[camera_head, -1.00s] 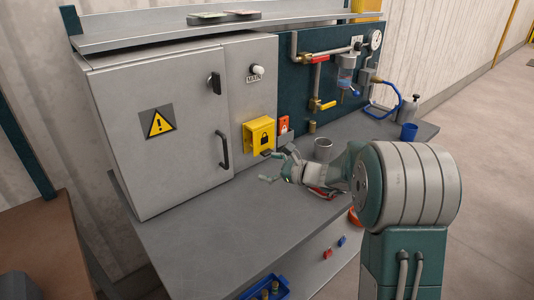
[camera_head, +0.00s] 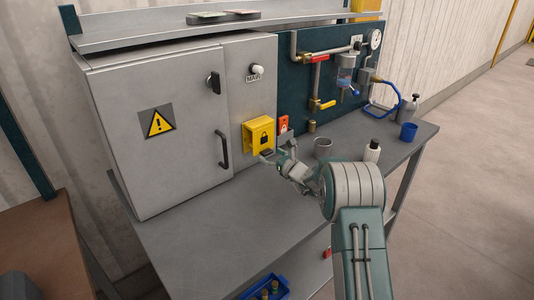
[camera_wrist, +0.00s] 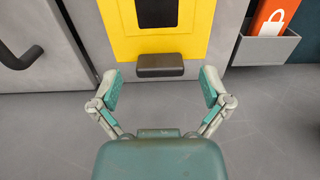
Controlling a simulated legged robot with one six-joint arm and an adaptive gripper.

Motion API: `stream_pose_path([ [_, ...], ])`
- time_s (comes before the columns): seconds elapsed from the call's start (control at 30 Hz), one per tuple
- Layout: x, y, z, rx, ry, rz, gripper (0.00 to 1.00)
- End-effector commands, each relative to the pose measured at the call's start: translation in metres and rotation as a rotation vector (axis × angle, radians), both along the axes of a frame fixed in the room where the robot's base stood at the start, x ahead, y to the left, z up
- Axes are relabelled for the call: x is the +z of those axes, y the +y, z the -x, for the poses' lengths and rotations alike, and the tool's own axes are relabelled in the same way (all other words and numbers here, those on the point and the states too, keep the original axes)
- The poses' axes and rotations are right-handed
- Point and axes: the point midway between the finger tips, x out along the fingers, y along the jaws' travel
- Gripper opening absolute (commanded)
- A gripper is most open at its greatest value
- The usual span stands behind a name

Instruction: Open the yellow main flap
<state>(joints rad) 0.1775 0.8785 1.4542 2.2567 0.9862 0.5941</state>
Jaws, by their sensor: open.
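My gripper (camera_head: 277,152) is open and empty just in front of the flap's lower edge. In the wrist view my gripper's fingers (camera_wrist: 160,86) are spread left and right of the tab, a little below it. No contact with the tab is visible.
A red padlock tag (camera_head: 284,124) in a grey holder (camera_wrist: 265,49) is right of the flap. A black door handle (camera_head: 223,149) is to the left. The bench front is clear.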

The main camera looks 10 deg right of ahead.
Motion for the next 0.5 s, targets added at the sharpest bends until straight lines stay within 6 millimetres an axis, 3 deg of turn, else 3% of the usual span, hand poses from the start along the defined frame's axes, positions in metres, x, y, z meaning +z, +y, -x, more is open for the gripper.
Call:
stream_pose_path([
  [0.2, 0.0, 0.009, -0.016, 0.0, -0.001, 0.001, 0.97],
  [0.5, 0.0, 0.01, -0.018, 0.0, 0.001, 0.001, 0.97],
])
